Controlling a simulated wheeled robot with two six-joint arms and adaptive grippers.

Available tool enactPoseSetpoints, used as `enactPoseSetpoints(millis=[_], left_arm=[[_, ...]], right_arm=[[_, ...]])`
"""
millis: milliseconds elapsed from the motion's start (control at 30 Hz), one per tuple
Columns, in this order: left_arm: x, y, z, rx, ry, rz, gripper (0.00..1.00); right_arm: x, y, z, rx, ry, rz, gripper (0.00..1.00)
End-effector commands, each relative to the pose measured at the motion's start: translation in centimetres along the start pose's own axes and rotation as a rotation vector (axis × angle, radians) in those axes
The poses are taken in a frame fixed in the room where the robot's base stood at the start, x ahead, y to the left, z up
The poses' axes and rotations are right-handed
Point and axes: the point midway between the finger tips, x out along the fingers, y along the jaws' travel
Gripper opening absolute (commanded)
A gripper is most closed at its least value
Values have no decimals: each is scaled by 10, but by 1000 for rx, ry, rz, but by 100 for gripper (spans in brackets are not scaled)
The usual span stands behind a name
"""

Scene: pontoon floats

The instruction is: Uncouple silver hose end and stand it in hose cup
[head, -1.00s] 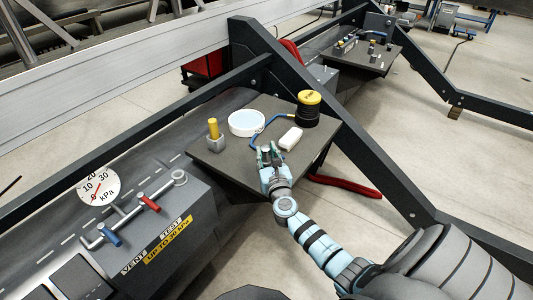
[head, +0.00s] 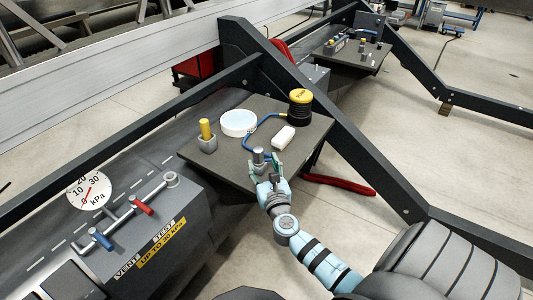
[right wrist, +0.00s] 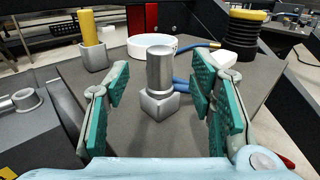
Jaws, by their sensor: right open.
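A silver cylinder (head: 258,154), which looks like the silver hose end, stands upright in a grey block (right wrist: 160,104) at the table's near edge. I cannot tell whether the blue hose behind it joins it. My right gripper (head: 266,169) is open in front of the cylinder. In the right wrist view its teal-padded fingers stand left and right of the cylinder (right wrist: 160,68), apart from it. A yellow cylinder (head: 205,129) stands in a similar grey block (head: 208,145) farther left. I cannot tell which block is the hose cup. My left gripper is not in view.
The dark table (head: 225,169) also holds a white round dish (head: 238,124), a white block (head: 283,137), a blue hose (head: 262,126) and a yellow-topped black coil (head: 300,108). A manifold box (head: 150,225) with red and blue valves and a gauge (head: 89,191) stands at left. Dark beams frame the table.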

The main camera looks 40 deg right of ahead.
Motion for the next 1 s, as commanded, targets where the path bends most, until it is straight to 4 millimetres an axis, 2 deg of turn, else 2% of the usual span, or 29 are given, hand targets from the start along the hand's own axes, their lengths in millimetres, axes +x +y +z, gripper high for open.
enactPoseSetpoints(millis=[100, 200, 300, 900, 967, 1000], left_arm=[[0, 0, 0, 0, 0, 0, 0], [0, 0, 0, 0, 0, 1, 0], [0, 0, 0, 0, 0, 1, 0], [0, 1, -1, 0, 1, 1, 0], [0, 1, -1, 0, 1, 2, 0], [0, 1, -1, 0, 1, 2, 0]], right_arm=[[-34, 0, -1, 0, 3, 1, 50], [-55, 0, -1, 0, 2, 0, 50], [-66, 0, 0, -1, -1, 0, 50], [-69, 0, 0, 1, -1, -1, 50], [-71, -3, 0, 49, 6, -16, 50], [-75, -10, 0, 142, 18, -47, 50]])
